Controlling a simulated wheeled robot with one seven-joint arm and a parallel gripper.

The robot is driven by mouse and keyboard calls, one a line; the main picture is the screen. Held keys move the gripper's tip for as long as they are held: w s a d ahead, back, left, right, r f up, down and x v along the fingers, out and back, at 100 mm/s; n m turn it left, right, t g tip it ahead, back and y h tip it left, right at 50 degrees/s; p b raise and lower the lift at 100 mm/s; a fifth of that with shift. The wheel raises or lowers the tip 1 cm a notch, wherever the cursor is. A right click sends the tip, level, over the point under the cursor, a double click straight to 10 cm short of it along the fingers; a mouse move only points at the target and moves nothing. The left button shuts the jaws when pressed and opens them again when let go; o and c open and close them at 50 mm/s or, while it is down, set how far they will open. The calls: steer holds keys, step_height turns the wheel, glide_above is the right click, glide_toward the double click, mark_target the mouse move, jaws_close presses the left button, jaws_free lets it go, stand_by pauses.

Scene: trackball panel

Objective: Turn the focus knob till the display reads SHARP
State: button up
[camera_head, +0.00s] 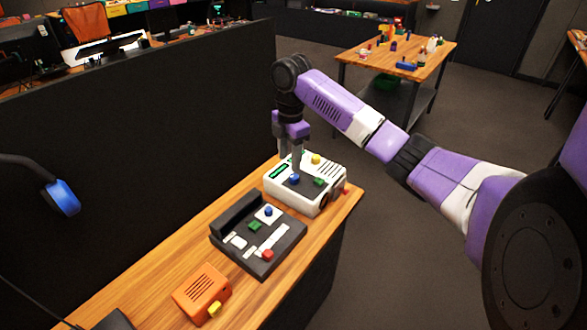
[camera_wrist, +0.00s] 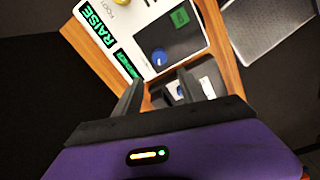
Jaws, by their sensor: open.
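The white device (camera_head: 308,202) stands on the wooden bench and also shows in the wrist view (camera_wrist: 118,42). It carries a blue round knob (camera_head: 294,180) and a green button (camera_head: 319,182) on a dark inset, and a yellow knob (camera_head: 316,158). The blue knob shows in the wrist view (camera_wrist: 159,57). A small label by the yellow knob (camera_wrist: 120,2) is too small to read surely. A green display (camera_wrist: 96,22) reads RAISE; the second display's (camera_wrist: 126,64) text is unclear. My gripper (camera_head: 291,164) is open, pointing down above the device near the blue knob, with nothing between its fingers.
A dark panel (camera_head: 285,254) with a blue ball, green and red buttons and white keys lies left of the white device. An orange box (camera_head: 202,292) stands nearer. A dark partition (camera_head: 150,150) rises behind the bench. Open floor lies to the right.

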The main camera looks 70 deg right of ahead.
mark_target(294, 176)
steer(key=shift+s+d+r, duration=0.25)
steer(key=shift+s+d, duration=0.2)
steer(key=shift+d, duration=0.15)
steer(key=shift+s+d+f, duration=0.1)
steer(key=shift+f, duration=0.1)
step_height(294, 176, down, 7)
steer(key=shift+f+p, duration=0.15)
steer(key=shift+p, duration=0.35)
jaws_close()
